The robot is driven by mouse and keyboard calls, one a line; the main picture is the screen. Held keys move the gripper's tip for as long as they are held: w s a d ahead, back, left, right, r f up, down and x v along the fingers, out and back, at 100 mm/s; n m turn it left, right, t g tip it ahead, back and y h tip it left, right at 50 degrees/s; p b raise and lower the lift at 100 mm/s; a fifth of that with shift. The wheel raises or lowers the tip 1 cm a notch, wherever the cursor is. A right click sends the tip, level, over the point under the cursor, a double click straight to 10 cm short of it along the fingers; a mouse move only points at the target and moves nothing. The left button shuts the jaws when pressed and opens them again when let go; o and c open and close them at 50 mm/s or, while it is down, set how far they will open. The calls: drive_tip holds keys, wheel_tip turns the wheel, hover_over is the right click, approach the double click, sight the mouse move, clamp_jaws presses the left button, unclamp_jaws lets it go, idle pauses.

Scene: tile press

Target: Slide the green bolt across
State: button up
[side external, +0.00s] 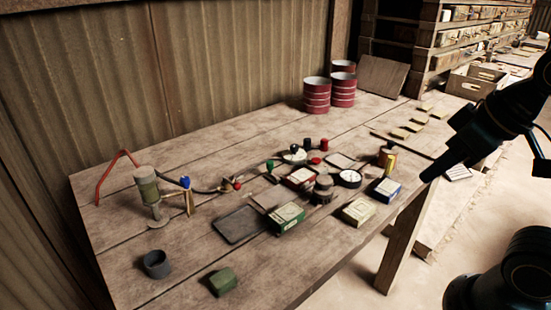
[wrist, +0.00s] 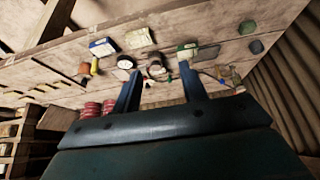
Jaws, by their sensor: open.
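A small green knob (side external: 270,164) stands upright in the middle of the wooden bench, left of the red-topped items in the side external view. It looks like the handle of the green bolt; its slide is too small to make out. My gripper (side external: 427,176) is above the bench's right edge, well to the right of the knob and apart from everything. In the wrist view my gripper (wrist: 161,78) shows two blue fingers spread apart with nothing held between them. I cannot pick out the green knob surely in the wrist view.
Around the knob are a green box (side external: 287,217), a cream box (side external: 358,211), a blue box (side external: 386,190) and a round dial (side external: 348,178). A clamp-like stand (side external: 148,188) is at left. Red drums (side external: 317,95) stand behind.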

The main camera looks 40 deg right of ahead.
drive_tip(key=w+r+m, duration=0.2)
drive_tip(key=w+r, duration=0.2)
drive_tip(key=w, duration=0.6)
drive_tip(key=m+g+h, duration=0.2)
drive_tip(key=m+h, duration=0.1)
drive_tip(key=m, duration=0.4)
hover_over(270, 162)
drive_tip(key=s+a, duration=0.4)
wheel_tip(270, 162, down, 13)
drive_tip(key=shift+r, duration=0.1)
drive_tip(key=x, duration=1.3)
drive_tip(key=shift+s+d+f, duration=0.15)
drive_tip(key=shift+d+f, duration=0.05)
drive_tip(key=shift+f, duration=0.2)
